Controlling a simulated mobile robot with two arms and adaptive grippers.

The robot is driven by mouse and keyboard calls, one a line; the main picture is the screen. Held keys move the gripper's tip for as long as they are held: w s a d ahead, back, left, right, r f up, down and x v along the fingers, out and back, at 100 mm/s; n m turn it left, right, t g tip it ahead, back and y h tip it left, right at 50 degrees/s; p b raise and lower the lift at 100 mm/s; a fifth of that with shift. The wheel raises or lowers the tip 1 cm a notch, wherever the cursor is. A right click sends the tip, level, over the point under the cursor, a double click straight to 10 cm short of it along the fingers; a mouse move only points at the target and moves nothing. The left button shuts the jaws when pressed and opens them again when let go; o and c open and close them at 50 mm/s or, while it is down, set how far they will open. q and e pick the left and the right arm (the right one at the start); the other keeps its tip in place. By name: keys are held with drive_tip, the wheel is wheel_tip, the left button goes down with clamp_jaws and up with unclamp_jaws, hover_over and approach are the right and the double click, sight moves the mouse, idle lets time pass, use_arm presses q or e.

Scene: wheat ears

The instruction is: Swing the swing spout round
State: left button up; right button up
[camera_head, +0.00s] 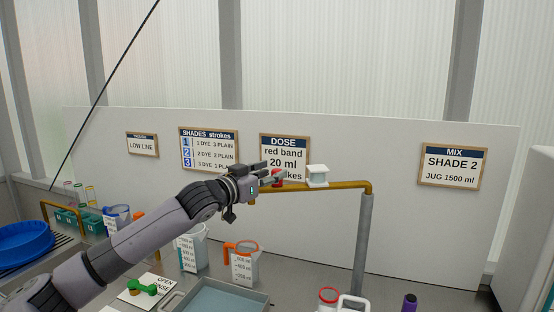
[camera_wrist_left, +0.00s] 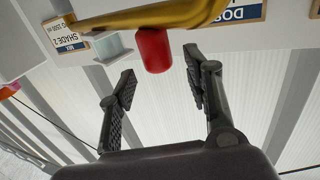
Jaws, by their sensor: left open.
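The swing spout (camera_head: 345,185) is a brass pipe that runs left from the top of a grey post (camera_head: 362,245). In the left wrist view the brass pipe (camera_wrist_left: 150,18) crosses the top, with a red knob (camera_wrist_left: 153,50) below it. The red knob also shows in the head view (camera_head: 277,175), at my left gripper's fingers. My left gripper (camera_head: 272,180) is open; in its wrist view (camera_wrist_left: 160,85) the knob appears near the fingertips, toward the gap between them. I cannot tell whether they touch. My right gripper is not in view.
Below stand a jug with an orange rim (camera_head: 243,265), another jug (camera_head: 190,250) and a grey tray (camera_head: 228,300). A blue basin (camera_head: 25,242) is at left. A white panel with signs (camera_head: 455,165) stands behind.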

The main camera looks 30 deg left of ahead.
sight(274, 171)
use_arm(q)
drive_tip(key=shift+w+d+p, duration=0.15)
drive_tip(key=shift+w+p, duration=0.4)
drive_tip(key=shift+w, duration=1.1)
drive_tip(key=shift+c, duration=0.5)
clamp_jaws()
